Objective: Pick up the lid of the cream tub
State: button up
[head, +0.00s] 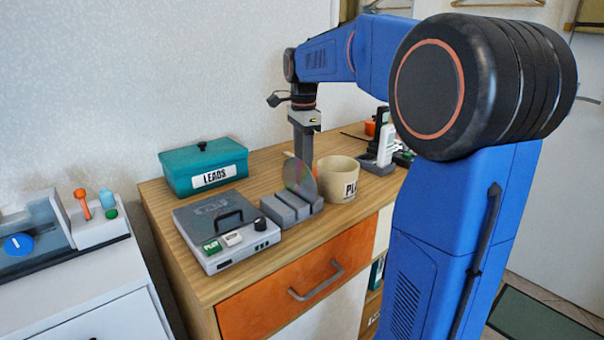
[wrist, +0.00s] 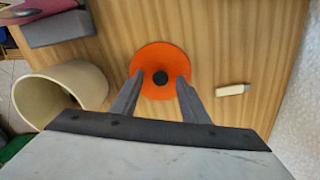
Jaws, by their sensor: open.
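The lid (wrist: 160,58) of the cream tub is an orange disc with a black knob (wrist: 160,78), lying flat on the wooden top in the wrist view. My gripper (wrist: 158,82) is open and empty above it, with the knob showing between the two fingertips. I cannot tell how far the tips are above the lid. The cream tub (wrist: 60,88) stands open at the left of the lid. In the head view the cream tub (head: 335,181) bears a partly visible label, and my gripper (head: 303,158) points down behind it. The lid is hidden there.
A small cream stick (wrist: 232,90) lies right of the lid. The wall rises close behind.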

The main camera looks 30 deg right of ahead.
grip_shut()
jog(key=shift+r, duration=0.1)
